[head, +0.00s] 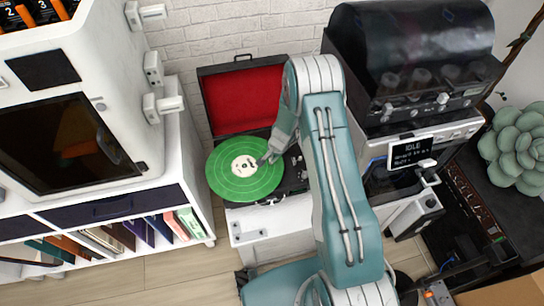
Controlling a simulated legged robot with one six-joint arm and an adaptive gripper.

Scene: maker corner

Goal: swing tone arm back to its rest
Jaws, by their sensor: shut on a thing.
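A record player (293,183) with a black case and an open, red-lined lid (243,101) stands on a small white cabinet. A green record (229,184) with a pale label lies on it. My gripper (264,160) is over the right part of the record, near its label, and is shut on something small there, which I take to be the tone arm. The tone arm itself is hidden behind my gripper and arm, so its exact position over the record cannot be told.
A white shelf unit with books (120,236) and a white machine with a dark window (65,150) stand on the left. A dark-topped machine with a small screen (411,151) stands close on the right, beside a succulent (516,147). Wooden floor (178,272) is clear in front.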

